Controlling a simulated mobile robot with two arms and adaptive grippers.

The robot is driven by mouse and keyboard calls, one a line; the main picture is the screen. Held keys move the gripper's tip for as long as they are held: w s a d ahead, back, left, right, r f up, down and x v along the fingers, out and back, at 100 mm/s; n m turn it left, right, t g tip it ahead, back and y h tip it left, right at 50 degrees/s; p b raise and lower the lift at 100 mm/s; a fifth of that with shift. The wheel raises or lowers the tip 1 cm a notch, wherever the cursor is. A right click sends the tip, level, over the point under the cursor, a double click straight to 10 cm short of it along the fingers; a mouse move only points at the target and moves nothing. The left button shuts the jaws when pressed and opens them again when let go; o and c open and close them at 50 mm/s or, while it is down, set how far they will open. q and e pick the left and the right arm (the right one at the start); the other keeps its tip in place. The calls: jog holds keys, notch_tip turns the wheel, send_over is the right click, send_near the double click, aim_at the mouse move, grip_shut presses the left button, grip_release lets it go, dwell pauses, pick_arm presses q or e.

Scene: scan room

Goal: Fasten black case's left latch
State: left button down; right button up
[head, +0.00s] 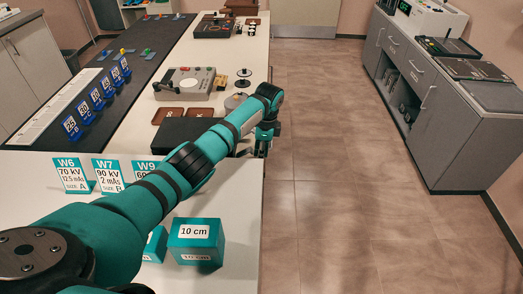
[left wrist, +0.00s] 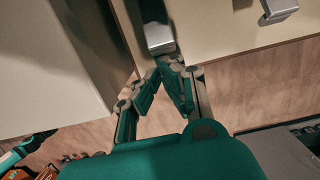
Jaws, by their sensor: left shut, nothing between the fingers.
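The black case (head: 183,131) lies on the white table, partly hidden behind my left arm. Its latches cannot be made out in the head view. My left gripper (head: 264,146) is at the table's right edge, just right of the case. In the left wrist view my left gripper (left wrist: 168,62) is shut and empty, with its fingertips together. A silver-ended dark piece (left wrist: 160,40) sits right by the fingertips; contact cannot be told. A second silver piece (left wrist: 278,10) is at the upper right. I cannot tell whether either is a case latch. My right gripper is not in view.
Teal signs (head: 74,175) and a teal 10 cm block (head: 196,242) stand on the near table. A grey control box (head: 186,84) stands beyond the case. Blue numbered stands (head: 97,99) line the left. Open floor (head: 330,180) lies right of the table, then grey cabinets (head: 425,120).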

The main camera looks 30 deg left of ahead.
aim_at(248, 152)
pick_arm(q)
jog(key=shift+a+r+h+p, duration=0.1)
jog(key=shift+r+h+p, duration=0.2)
jog(key=shift+p, duration=0.1)
jog(key=shift+s+a+r+p, duration=0.1)
jog(key=shift+r+p, duration=0.25)
jog(key=shift+p, duration=0.6)
jog(key=r+h+p, duration=0.1)
jog(key=p, duration=0.1)
jog(key=a+t+h+p, duration=0.1)
jog(key=shift+s+a+r+p, duration=0.15)
jog(key=shift+s+r+p, duration=0.2)
jog(key=shift+r+p, duration=0.05)
jog(key=shift+s+a+r+t+h, duration=0.3)
jog(key=shift+a+t+h, duration=0.2)
jog(key=shift+h, duration=0.2)
jog(key=shift+s+a+r+t+h, duration=0.15)
jog(key=shift+a+t+h, duration=0.15)
jog(key=shift+h, duration=0.25)
jog(key=shift+s+a+r+t+h, duration=0.15)
jog(key=shift+a+t+h, duration=0.15)
jog(key=shift+h, duration=0.25)
jog(key=shift+w+r, duration=0.15)
jog(key=shift+r, duration=0.3)
jog(key=shift+r+p, duration=0.55)
